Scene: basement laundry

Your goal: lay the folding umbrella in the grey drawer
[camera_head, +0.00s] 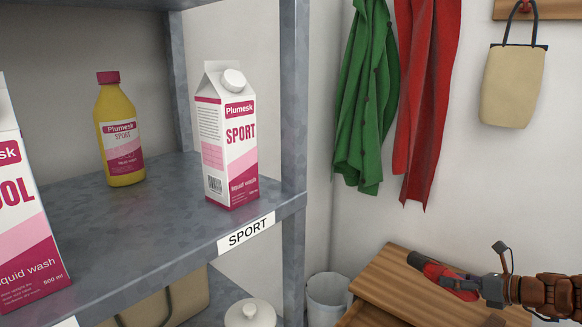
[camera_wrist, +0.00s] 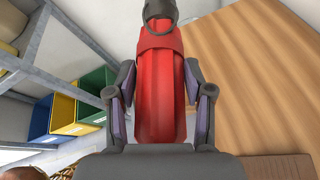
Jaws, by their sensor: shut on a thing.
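The folding umbrella is red with a dark end; in the head view the umbrella (camera_head: 436,271) is at the lower right, over the wooden top. In the wrist view the umbrella (camera_wrist: 160,90) runs lengthwise between the two fingers, its dark end at the top edge. My gripper (camera_head: 470,284) is shut on it, and the fingers of my gripper (camera_wrist: 160,105) flank its red body. I cannot tell whether the umbrella touches the wood below. I cannot make out a grey drawer in either view.
A wooden cabinet top (camera_head: 400,280) lies under my gripper, with a white bin (camera_head: 327,298) to its left. A grey metal shelf (camera_head: 150,225) holds a carton (camera_head: 227,140) and a yellow bottle (camera_head: 119,135). Blue, yellow and green bins (camera_wrist: 92,85) show in the wrist view.

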